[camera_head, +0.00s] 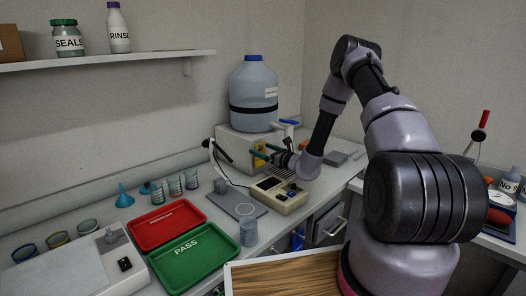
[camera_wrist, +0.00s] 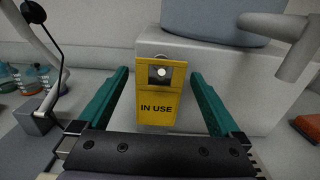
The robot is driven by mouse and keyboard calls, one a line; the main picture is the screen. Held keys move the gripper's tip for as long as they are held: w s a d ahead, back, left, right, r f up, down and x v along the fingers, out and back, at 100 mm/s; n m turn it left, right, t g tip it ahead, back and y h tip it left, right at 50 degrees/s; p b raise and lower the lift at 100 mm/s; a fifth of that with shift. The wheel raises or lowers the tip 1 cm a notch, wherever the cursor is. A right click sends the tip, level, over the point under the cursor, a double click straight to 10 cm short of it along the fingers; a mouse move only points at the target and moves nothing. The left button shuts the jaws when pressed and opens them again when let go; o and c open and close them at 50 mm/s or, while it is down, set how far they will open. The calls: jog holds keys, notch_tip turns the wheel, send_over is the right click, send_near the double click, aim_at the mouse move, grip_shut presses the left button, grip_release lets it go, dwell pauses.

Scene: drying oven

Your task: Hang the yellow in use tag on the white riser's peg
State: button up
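The yellow IN USE tag (camera_wrist: 157,107) is upright against the front of the white riser (camera_wrist: 215,62) in the wrist view. A pale round peg end (camera_wrist: 161,72) shows within the dark opening near the tag's top, so the tag appears to hang on the peg. My gripper (camera_wrist: 163,88) is open, with its teal fingers apart on either side of the tag and a gap at each side. In the head view my gripper (camera_head: 262,151) is at the riser's front (camera_head: 232,148), and part of the yellow tag (camera_head: 259,161) shows by the fingers.
A large blue-grey jug (camera_head: 253,90) stands on the riser. A beige instrument (camera_head: 278,194) sits below my gripper. A black-tipped stand (camera_wrist: 34,118) is close at left in the wrist view. Red (camera_head: 150,238) and green (camera_head: 168,274) trays lie at the front left.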

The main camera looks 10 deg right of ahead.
jog(key=shift+s, duration=0.1)
jog(key=v, duration=1)
jog(key=s+a+r+n+g+y, duration=0.2)
jog(key=a+r+n+g+y, duration=0.15)
jog(key=r, duration=0.25)
jog(key=s+a+r+n+g+y, duration=0.2)
jog(key=s+a+r+n, duration=0.15)
jog(key=r, duration=0.35)
jog(key=s+a+r+n+g+h, duration=0.4)
jog(key=s+r+n+g, duration=0.65)
jog(key=s, duration=0.45)
jog(key=s+d+r+n+t+h, duration=0.7)
jog(key=s+d+r+t+h, duration=0.1)
jog(key=s+d+r, duration=0.3)
jog(key=shift+s+d+h, duration=0.55)
jog(key=shift+s+h, duration=0.15)
jog(key=shift+h, duration=0.05)
jog(key=shift+n, duration=0.25)
